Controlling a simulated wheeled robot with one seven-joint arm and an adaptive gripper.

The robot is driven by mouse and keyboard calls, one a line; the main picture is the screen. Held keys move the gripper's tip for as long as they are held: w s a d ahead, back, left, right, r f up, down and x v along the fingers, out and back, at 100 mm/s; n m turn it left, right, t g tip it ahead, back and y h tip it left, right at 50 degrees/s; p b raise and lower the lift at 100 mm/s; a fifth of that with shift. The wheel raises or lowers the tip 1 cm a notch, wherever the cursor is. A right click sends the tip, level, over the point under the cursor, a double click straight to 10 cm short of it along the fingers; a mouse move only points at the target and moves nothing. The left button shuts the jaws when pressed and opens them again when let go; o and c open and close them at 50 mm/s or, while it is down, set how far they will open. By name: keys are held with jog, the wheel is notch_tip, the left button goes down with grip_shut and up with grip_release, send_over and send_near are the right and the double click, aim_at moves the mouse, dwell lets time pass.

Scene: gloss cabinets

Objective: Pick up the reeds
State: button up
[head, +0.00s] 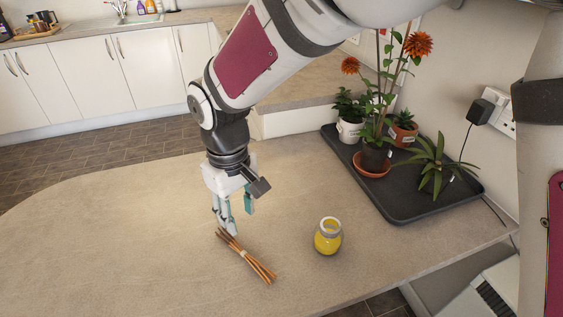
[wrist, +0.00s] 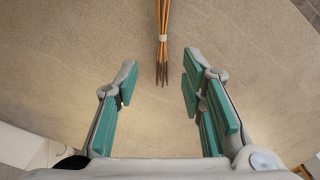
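The reeds (head: 245,254) are a tied bundle of thin brown sticks lying on the beige countertop, with a pale band around the middle. In the wrist view the reeds (wrist: 163,38) lie ahead of the fingers, with their dark ends near the gap between the fingertips. My gripper (head: 236,217) points down just above and behind the far end of the bundle in the head view. In the wrist view my gripper (wrist: 158,82) is open, with its teal-padded fingers wide apart and nothing between them.
A black tray (head: 406,209) with several potted plants is at the right by the wall. The counter (head: 110,230) left of the reeds is clear. A black plug (head: 480,112) and cable are on the wall.

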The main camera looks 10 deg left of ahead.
aim_at(243, 252)
jog(key=f, duration=0.7)
jog(key=f+b, duration=0.1)
jog(key=f, duration=0.6)
jog(key=shift+s+a, duration=0.1)
jog(key=shift+a, duration=0.1)
grip_shut()
